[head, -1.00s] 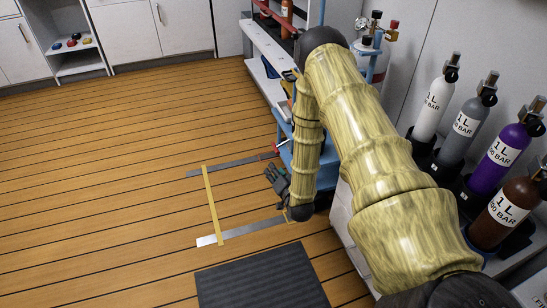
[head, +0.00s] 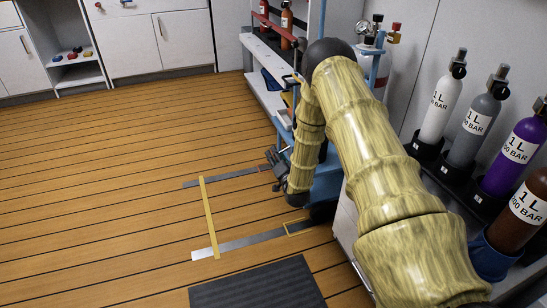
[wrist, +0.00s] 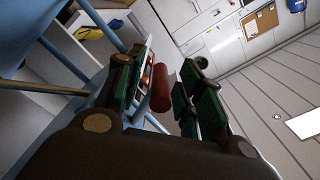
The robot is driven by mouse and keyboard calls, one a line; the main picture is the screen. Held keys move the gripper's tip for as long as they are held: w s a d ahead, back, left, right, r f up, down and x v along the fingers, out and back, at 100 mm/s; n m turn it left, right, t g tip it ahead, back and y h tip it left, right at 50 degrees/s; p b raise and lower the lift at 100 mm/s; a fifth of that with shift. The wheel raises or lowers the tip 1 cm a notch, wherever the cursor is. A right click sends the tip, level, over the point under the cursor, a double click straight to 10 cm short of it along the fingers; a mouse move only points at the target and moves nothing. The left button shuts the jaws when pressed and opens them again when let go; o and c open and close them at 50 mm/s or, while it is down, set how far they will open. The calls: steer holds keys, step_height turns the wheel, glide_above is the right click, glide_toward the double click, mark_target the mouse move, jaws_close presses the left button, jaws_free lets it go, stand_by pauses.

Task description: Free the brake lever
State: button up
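A red cylindrical grip (wrist: 160,88), which looks like the brake lever's handle, shows between the fingers of my gripper (wrist: 172,92) in the wrist view. The fingers are apart, with a gap visible on the right side of the grip; I cannot tell if the left finger touches it. In the head view my gripper (head: 277,166) hangs low beside the blue cart frame (head: 325,183), over the end of the far metal floor strip. A little red (head: 264,168) shows at the fingertips there. The lever's base and whatever holds it are hidden.
Metal strips (head: 238,243) and a yellow crossbar (head: 210,217) lie on the wooden floor. A dark mat (head: 258,285) lies in front. Gas cylinders (head: 468,135) stand on the right. Blue frame bars (wrist: 65,62) pass close left of my gripper. The floor at left is clear.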

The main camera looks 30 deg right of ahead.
steer(key=shift+b+x, duration=0.4)
steer(key=shift+x, duration=0.95)
steer(key=shift+a, duration=0.1)
jaws_close()
